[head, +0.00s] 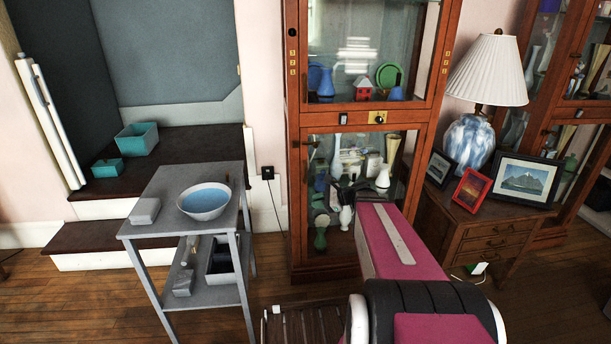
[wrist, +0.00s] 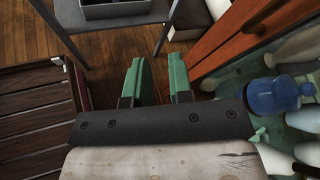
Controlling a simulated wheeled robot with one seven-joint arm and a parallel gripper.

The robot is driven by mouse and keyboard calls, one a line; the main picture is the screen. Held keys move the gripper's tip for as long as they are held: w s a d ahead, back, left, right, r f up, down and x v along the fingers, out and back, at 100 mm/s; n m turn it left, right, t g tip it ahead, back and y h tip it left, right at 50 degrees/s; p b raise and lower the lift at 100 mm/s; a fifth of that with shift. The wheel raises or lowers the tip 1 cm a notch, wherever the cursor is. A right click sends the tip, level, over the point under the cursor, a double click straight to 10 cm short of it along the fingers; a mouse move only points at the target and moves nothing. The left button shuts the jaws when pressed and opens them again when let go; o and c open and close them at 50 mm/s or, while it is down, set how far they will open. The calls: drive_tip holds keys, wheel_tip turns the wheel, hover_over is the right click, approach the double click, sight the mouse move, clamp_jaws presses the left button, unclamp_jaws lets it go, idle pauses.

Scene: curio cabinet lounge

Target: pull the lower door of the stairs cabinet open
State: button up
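The stairs cabinet (head: 293,150) is a tall reddish-brown wooden cabinet with glass doors, to the right of the steps. Its lower door (head: 308,200) looks shut in the head view; my arm hides part of its right side. A brass plate with a dark knob (head: 379,117) sits on the rail above it. In the wrist view the cabinet's wooden frame (wrist: 235,42) and glass are at the right. My gripper (wrist: 159,64) has two green fingers, apart and empty, left of that frame. In the head view I cannot make out the fingertips clearly.
A grey side table (head: 150,225) with a blue bowl (head: 204,201) stands left of the cabinet. A slatted dark wooden piece (head: 305,325) stands low in front. A desk (head: 460,225) with a lamp (head: 490,75) and framed pictures is at the right. Vases stand behind the glass.

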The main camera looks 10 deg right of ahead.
sight(305, 183)
drive_tip(key=w+d+r+m+t+y, duration=0.3)
drive_tip(key=w+d+r+m+t, duration=0.2)
drive_tip(key=r+m, duration=0.15)
drive_tip(key=shift+m, duration=0.35)
drive_tip(key=x, duration=0.7)
drive_tip(key=f+x, duration=0.1)
drive_tip(key=x, duration=0.2)
drive_tip(key=shift+w+a, duration=0.1)
drive_tip(key=shift+w, duration=0.2)
clamp_jaws()
